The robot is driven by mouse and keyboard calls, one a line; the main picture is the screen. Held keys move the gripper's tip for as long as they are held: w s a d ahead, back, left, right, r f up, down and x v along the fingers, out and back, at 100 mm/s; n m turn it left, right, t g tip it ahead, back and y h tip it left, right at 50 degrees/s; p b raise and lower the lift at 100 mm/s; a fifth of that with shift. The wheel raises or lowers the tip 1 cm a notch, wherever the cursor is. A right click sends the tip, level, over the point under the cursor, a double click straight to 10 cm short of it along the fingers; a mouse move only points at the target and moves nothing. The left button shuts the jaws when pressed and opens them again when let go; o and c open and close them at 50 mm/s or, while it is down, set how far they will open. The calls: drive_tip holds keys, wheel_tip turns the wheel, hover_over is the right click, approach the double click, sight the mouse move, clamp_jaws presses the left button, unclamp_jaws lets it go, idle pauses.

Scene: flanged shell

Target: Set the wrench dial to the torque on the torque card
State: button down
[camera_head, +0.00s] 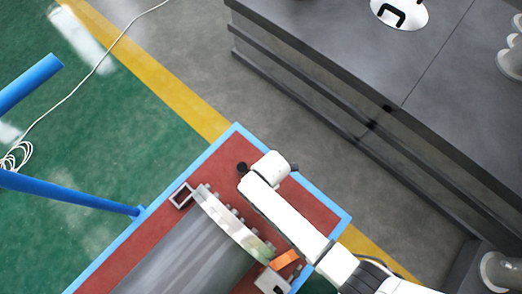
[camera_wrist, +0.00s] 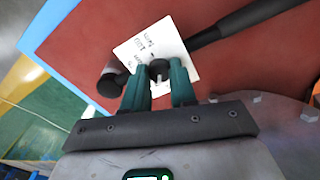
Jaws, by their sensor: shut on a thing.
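In the wrist view my gripper (camera_wrist: 160,78) has its two teal fingers closed around a small dark round knob (camera_wrist: 159,66), which seems to be the wrench dial. A dark wrench handle (camera_wrist: 245,19) runs from near the dial to the upper right. A black round end piece (camera_wrist: 110,85) shows to the left of the fingers. The white torque card (camera_wrist: 140,46) lies behind the dial on the red surface, with handwriting turned around and too blurred to read. The dial and fingers cover part of it. In the head view my arm hides the gripper, card and most of the wrench.
The red cart top (camera_head: 327,215) has a light blue edge. A grey flanged shell (camera_head: 185,255) with several bolts lies on it, close beside my arm. An orange block (camera_head: 285,260) sits near the flange. A dark grey bench (camera_head: 400,75) stands to the upper right.

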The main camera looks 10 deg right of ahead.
drive_tip(key=m+p, duration=0.2)
drive_tip(key=m, duration=0.2)
drive_tip(key=shift+m, duration=0.4)
idle(0.4)
drive_tip(key=c, duration=0.9)
unclamp_jaws()
wheel_tip(320, 180, up, 11)
drive_tip(key=s+d+p, duration=0.1)
drive_tip(key=p, duration=0.4)
drive_tip(key=shift+s+f, duration=0.15)
drive_tip(key=shift+f, duration=0.05)
drive_tip(key=shift+d, duration=0.1)
